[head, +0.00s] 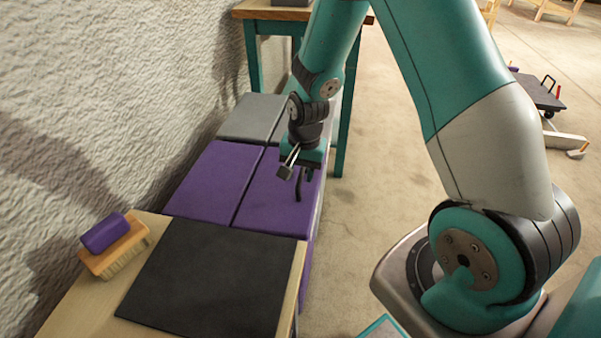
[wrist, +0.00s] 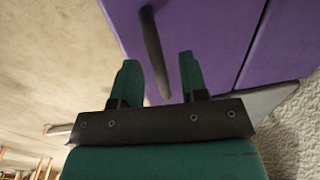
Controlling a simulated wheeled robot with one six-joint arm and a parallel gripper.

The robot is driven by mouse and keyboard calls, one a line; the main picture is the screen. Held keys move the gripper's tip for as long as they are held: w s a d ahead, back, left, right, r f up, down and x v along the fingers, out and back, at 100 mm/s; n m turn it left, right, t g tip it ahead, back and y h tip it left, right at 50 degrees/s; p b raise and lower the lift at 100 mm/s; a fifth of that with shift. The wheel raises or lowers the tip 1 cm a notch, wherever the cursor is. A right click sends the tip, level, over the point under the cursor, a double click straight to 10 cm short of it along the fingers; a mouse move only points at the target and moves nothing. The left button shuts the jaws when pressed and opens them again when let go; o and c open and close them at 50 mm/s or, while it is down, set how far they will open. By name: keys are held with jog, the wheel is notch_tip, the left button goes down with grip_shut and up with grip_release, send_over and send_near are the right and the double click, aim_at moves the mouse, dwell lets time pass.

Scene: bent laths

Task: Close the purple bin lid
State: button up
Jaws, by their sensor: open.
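The purple bin (head: 305,262) stands along the wall, beyond the near bench. Its purple top shows as two panels split by a dark seam; the right-hand panel (head: 262,205) carries a dark bar handle (head: 298,192). The panels look about flat; I cannot tell whether the lid is fully down. My gripper (head: 297,172) is open above the right-hand panel, by the handle. In the wrist view the handle (wrist: 153,45) shows between the two green fingers of my gripper (wrist: 158,62), against the purple panel (wrist: 215,40). I cannot tell whether the fingers touch it.
A grey bin top (head: 250,117) lies behind the purple one. A wooden bench with a black mat (head: 215,280) and a brush with a purple back (head: 106,232) is in front. A teal-legged table (head: 339,135) stands behind. Floor to the right is clear up to a dark cart (head: 538,92).

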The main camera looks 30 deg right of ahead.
jog(key=shift+f, duration=0.1)
grip_shut()
jog(key=shift+s+d+f, duration=0.1)
jog(key=shift+s+f, duration=0.1)
jog(key=shift+f, duration=0.3)
jog(key=shift+s+d+f, duration=0.1)
jog(key=shift+s+f, duration=0.05)
jog(key=shift+f, duration=0.3)
grip_release()
jog(key=shift+d, duration=0.1)
jog(key=shift+r, duration=0.15)
notch_tip(320, 180, up, 17)
jog(key=s+d+p, duration=0.1)
jog(key=p, duration=0.2)
jog(key=shift+p, duration=0.3)
